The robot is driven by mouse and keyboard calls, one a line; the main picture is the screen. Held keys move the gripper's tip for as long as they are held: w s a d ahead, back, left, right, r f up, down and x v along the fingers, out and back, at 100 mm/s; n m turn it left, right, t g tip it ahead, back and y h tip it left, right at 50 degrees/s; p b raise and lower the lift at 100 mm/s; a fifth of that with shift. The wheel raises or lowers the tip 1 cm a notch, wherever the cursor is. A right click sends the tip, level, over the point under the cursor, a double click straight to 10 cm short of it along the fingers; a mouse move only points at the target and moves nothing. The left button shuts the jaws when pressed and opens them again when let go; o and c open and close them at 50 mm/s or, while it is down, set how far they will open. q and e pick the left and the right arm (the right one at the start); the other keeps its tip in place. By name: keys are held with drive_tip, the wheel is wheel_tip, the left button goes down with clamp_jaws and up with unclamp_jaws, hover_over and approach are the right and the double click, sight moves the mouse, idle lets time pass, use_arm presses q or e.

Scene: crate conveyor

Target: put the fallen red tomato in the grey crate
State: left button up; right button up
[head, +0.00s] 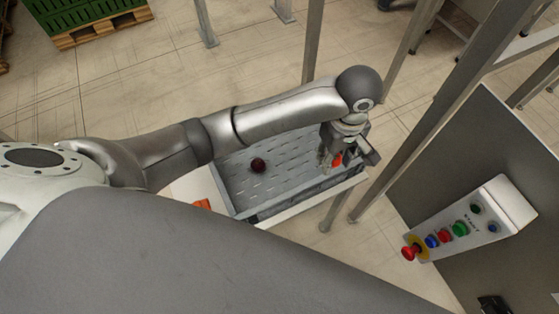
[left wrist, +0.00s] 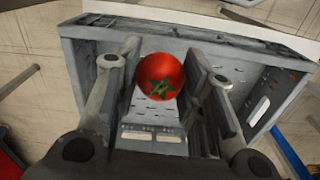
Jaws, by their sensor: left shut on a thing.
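The red tomato (left wrist: 160,77) shows in the left wrist view between the two fingers, its green stem star facing the camera. In the head view only a small part of the tomato (head: 337,160) shows beside the fingers. My left gripper (head: 332,158) is shut on the tomato, over the right end of the grey crate (head: 285,150). In the left wrist view the crate (left wrist: 85,57) lies around and below the tomato, with its slotted floor showing. I cannot tell the tomato's exact height above the floor. My right gripper is in neither view.
A dark red round item (head: 258,165) lies in the crate's left part. An orange-red object (head: 203,204) shows left of the crate, partly hidden. Metal posts (head: 415,115) and a button panel (head: 470,222) stand to the right. The crate's floor is otherwise mostly clear.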

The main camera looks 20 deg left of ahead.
use_arm(q)
drive_tip(key=shift+s+a+f+n, duration=0.1)
drive_tip(key=shift+f+n, duration=0.2)
drive_tip(key=shift+f, duration=0.5)
drive_tip(key=shift+a+f, duration=0.2)
drive_tip(key=shift+f, duration=0.05)
approach(300, 149)
drive_tip(key=s+d+r, duration=0.2)
drive_tip(key=s+d, duration=0.1)
drive_tip(key=f, duration=0.1)
drive_tip(key=w+a+f+b, duration=0.1)
drive_tip(key=w+a+f, duration=0.1)
drive_tip(key=f, duration=0.1)
drive_tip(key=shift+w+f, duration=0.1)
drive_tip(key=shift+w, duration=0.05)
drive_tip(key=shift+w+a+f, duration=0.25)
drive_tip(key=shift+a+f, duration=0.05)
drive_tip(key=shift+f, duration=0.2)
drive_tip(key=f, duration=0.1)
drive_tip(key=f+b, duration=0.1)
drive_tip(key=f, duration=0.1)
drive_tip(key=shift+w+a+f, duration=0.15)
drive_tip(key=shift+a, duration=0.05)
drive_tip(key=shift+f, duration=0.1)
drive_tip(key=shift+f, duration=0.15)
